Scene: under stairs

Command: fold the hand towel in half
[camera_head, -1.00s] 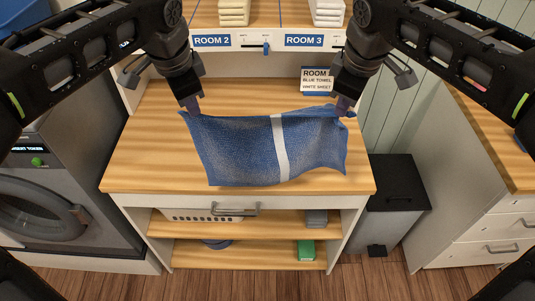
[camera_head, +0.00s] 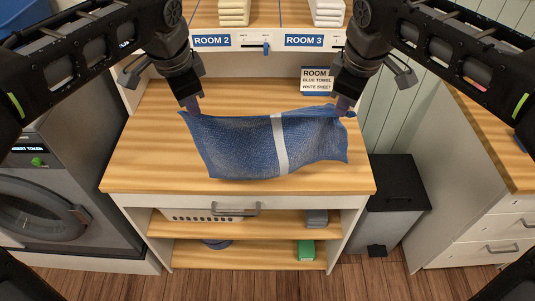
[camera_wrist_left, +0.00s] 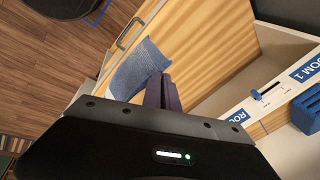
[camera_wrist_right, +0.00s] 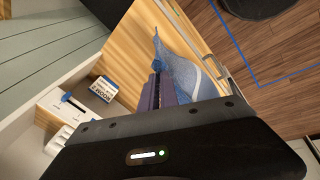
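The blue hand towel (camera_head: 235,148) with a white stripe hangs between my two grippers over the wooden worktop (camera_head: 140,158). My left gripper (camera_head: 191,108) is shut on its far left corner. My right gripper (camera_head: 343,110) is shut on its far right corner, where a small bunch of cloth sticks out past the fingers. The top edge is held up, and the lower part slopes toward the front of the worktop. In the left wrist view the towel (camera_wrist_left: 140,68) runs away from the fingers. In the right wrist view the towel (camera_wrist_right: 182,72) shows beside the fingers.
A sign card (camera_head: 318,80) reading blue towel and white sheet stands behind my right gripper. Shelves with folded cloths (camera_head: 234,12) rise at the back. A washer (camera_head: 45,200) stands at left, and a dark bin (camera_head: 395,195) at right. The worktop's front strip is bare.

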